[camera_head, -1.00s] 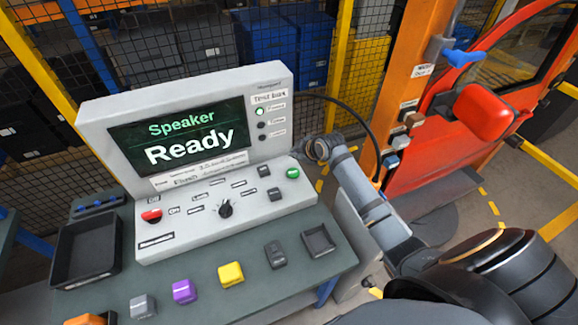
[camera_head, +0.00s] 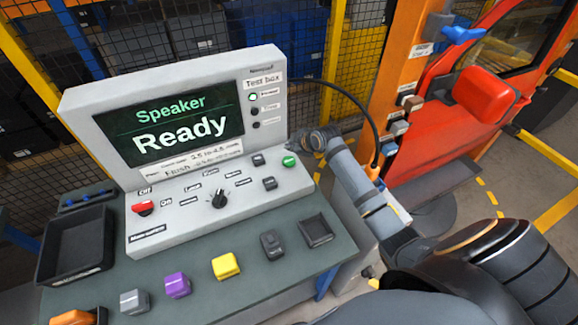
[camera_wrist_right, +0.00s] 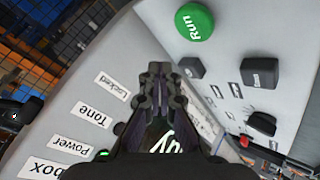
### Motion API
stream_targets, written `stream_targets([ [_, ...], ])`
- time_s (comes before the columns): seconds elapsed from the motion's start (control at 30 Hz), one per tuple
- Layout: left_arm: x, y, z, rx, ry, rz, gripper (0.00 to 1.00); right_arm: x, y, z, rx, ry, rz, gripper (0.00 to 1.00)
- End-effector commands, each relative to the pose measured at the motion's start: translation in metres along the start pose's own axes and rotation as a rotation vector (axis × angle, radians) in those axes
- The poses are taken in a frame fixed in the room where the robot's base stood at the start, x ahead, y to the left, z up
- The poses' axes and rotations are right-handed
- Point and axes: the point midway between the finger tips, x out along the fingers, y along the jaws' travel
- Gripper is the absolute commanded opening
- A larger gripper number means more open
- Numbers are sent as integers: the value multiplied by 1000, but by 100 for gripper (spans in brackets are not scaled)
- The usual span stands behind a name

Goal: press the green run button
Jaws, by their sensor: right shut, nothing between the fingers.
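The green run button (camera_head: 289,161) is a round cap at the upper right of the sloped panel of the grey test box (camera_head: 130,220). In the right wrist view the button, marked "Run" (camera_wrist_right: 194,23), shows at the top, right of my fingers. My right gripper (camera_head: 294,144) is close above and behind the button in the head view, and apart from it. In the wrist view my right gripper (camera_wrist_right: 160,72) is shut and empty. Its tips are over the box between the screen's label side and the panel. My left gripper is not in view.
The box's screen (camera_head: 172,126) reads "Speaker Ready". A red switch (camera_head: 143,208), a black knob (camera_head: 218,199) and dark buttons (camera_head: 269,183) share the panel. A black cable (camera_head: 365,110) arcs behind my right arm. A black tray (camera_head: 75,245) and several coloured blocks stand on the bench.

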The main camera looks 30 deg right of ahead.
Motion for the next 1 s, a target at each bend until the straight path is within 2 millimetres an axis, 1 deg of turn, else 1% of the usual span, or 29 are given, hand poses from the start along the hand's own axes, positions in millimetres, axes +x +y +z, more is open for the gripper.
stream_targets([
  [0.03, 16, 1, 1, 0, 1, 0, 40, 12, -9, 8, 0, 0, 0, 0],
  [0.1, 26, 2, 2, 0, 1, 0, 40, 18, -14, 14, 0, 0, 0, 0],
  [0.27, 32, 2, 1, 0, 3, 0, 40, 28, -20, 20, 0, 1, 0, 0],
  [0.4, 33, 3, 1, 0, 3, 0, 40, 31, -22, 22, 0, 1, 0, 0],
  [1.0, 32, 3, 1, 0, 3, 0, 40, 30, -22, 22, 0, 0, 0, 0],
])
